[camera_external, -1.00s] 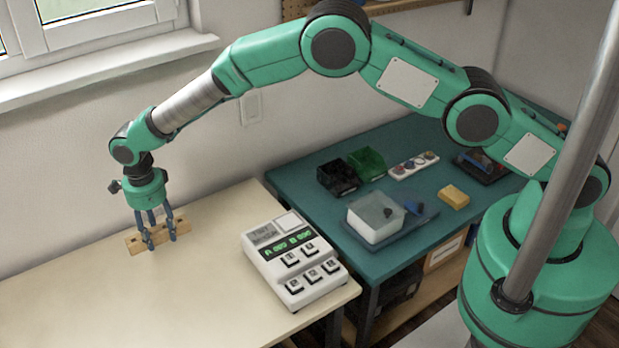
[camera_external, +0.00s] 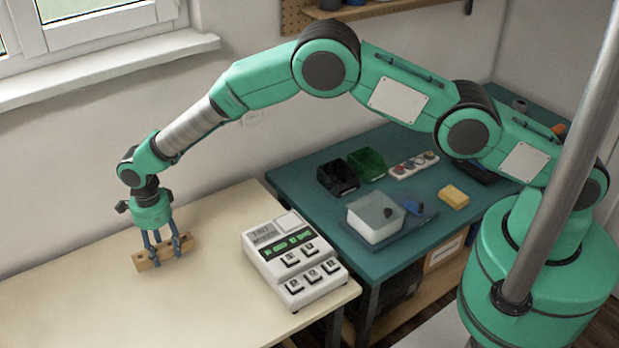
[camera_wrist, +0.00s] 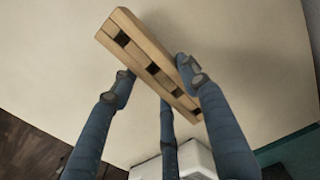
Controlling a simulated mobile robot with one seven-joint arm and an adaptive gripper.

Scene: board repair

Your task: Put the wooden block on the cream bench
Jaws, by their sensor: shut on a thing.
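The wooden block (camera_external: 141,261) is a long pale bar with dark square holes along one side. My gripper (camera_external: 167,251) has blue-grey fingers and is shut on the block near its middle, low over the cream bench (camera_external: 80,302). In the wrist view the block (camera_wrist: 126,28) runs diagonally between the fingers (camera_wrist: 155,78), with one finger on its right side and others on its left side. The cream bench top (camera_wrist: 255,70) spreads behind it. I cannot tell whether the block touches the bench or hangs just above it.
A white keypad device (camera_external: 292,262) stands on the bench's right end. Beyond is a teal table (camera_external: 300,185) with bins, a clear-walled tray (camera_external: 375,222) and a yellow block (camera_external: 453,197). The wall and window sill (camera_external: 110,62) bound the back. The front-left bench is clear.

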